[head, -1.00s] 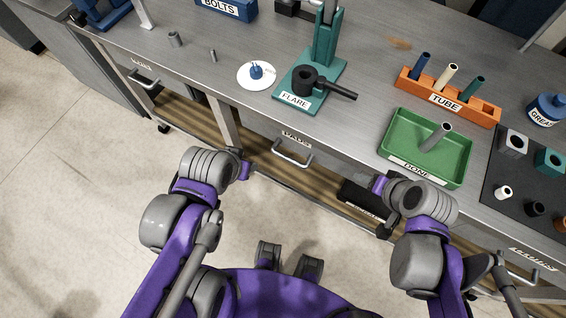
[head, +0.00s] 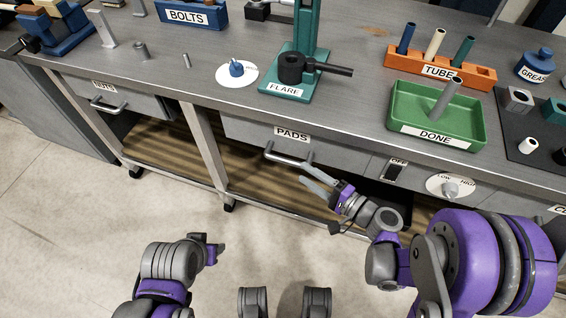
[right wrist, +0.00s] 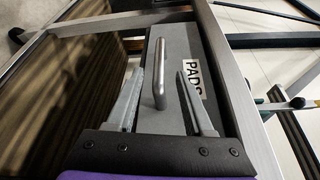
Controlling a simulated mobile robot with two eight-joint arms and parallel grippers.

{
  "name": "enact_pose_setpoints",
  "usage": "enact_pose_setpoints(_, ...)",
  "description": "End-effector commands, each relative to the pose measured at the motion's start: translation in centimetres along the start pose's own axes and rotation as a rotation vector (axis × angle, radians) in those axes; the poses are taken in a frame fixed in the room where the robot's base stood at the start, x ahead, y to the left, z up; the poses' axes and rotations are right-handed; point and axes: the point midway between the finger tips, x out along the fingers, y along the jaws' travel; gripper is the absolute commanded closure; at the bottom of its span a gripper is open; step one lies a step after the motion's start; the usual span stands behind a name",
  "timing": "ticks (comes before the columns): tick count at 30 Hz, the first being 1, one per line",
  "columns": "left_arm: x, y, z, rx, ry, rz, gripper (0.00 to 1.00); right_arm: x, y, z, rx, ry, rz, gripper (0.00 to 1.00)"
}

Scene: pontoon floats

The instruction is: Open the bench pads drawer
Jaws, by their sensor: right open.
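The pads drawer (head: 250,136) is a grey drawer under the bench top, with a "PADS" label (head: 292,134) and a metal bar handle (head: 288,158). It looks shut. My right gripper (head: 316,177) is open just below and in front of the handle. In the right wrist view the handle (right wrist: 159,75) stands between the two spread fingers of the right gripper (right wrist: 160,100), with gaps on both sides. My left arm is low at the left in the head view, apart from the bench. The left gripper's jaws cannot be made out.
A "NUTS" drawer (head: 120,98) is left of a bench leg (head: 205,150). A switch (head: 394,170) and a dial (head: 450,187) are on the front at the right. A green tray (head: 400,105) and a flare tool (head: 300,70) stand on the bench. Floor in front is clear.

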Motion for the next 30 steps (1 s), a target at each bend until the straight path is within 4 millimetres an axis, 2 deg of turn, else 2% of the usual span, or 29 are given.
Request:
enact_pose_setpoints(6, 0.2, 0.0, 0.1, 0.000, -0.001, 0.000, 0.50, 4.4, 0.1, 0.1, -0.001, -0.005, 0.001, 0.48)
enact_pose_setpoints(12, 0.3, 0.0, 0.1, 0.000, -0.001, 0.000, 0.50, 7.3, 0.1, 0.1, -0.001, -0.003, 0.002, 0.48)
enact_pose_setpoints(18, 0.4, 0.0, 0.1, 0.000, -0.001, 0.000, 0.50, 8.3, 0.0, 0.0, -0.001, -0.001, 0.002, 0.48)
enact_pose_setpoints(25, 0.4, 0.0, 0.1, 0.000, -0.001, 0.000, 0.50, 8.4, 0.0, 0.0, -0.001, 0.000, 0.002, 0.48)
enact_pose_setpoints(26, 0.4, 0.0, 0.1, 0.000, -0.001, 0.000, 0.50, 8.3, 0.0, 0.0, -0.001, 0.000, 0.002, 0.52)
enact_pose_setpoints(30, 0.4, 0.0, 0.1, 0.000, -0.001, 0.000, 0.50, 8.3, 0.0, 0.0, -0.001, -0.001, 0.002, 0.77)
